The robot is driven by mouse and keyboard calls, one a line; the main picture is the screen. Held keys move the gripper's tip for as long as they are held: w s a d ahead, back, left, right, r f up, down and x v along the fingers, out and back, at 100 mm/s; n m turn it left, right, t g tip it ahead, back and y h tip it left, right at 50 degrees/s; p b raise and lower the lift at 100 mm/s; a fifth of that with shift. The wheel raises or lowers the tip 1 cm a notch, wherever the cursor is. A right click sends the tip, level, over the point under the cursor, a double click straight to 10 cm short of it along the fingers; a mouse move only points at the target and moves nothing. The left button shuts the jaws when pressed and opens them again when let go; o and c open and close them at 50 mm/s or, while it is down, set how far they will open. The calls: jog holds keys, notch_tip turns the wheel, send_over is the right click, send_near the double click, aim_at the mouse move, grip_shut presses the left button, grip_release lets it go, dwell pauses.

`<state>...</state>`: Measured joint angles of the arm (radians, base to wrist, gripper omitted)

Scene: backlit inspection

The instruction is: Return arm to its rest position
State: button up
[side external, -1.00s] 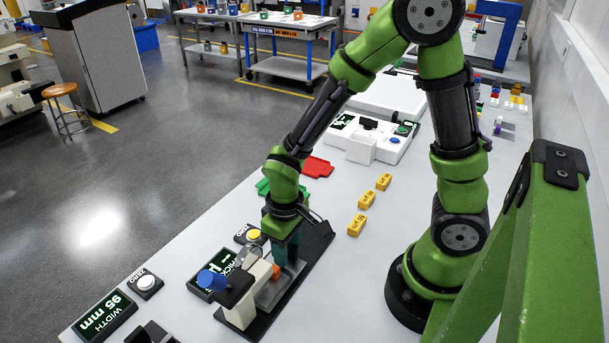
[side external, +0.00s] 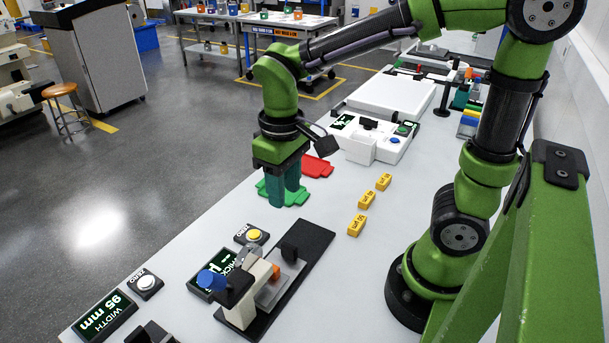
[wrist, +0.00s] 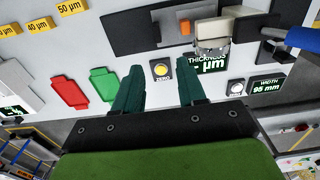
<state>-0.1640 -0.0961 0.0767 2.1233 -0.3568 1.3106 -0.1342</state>
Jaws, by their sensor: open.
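My gripper (side external: 284,190) is up off the table in the side external view, in front of the green tray (side external: 268,193), which its teal fingers partly cover. In the wrist view my gripper (wrist: 160,90) shows two teal fingers spread apart with nothing between them. The thickness gauge (side external: 240,300) stands clear of my gripper, towards the front of the table. A small orange piece (side external: 276,272) sits at the gauge; it also shows in the wrist view (wrist: 186,28).
A red tray (side external: 318,167) lies behind the green one. Yellow labelled blocks (side external: 367,200) stand in a row at the right. A yellow ZERO button (side external: 253,235) and a thickness display (wrist: 209,63) are beside the gauge. A white instrument (side external: 375,140) stands farther back.

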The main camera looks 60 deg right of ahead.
jog(key=shift+r, duration=0.45)
jog(key=s+d+r+m+t+y, duration=0.2)
jog(key=s+d+r+m+t, duration=0.1)
jog(key=t, duration=0.4)
notch_tip(320, 180, up, 2)
jog(key=shift+s+d+r+m, duration=0.1)
jog(key=shift+s+d+m, duration=0.35)
jog(key=shift+s, duration=0.25)
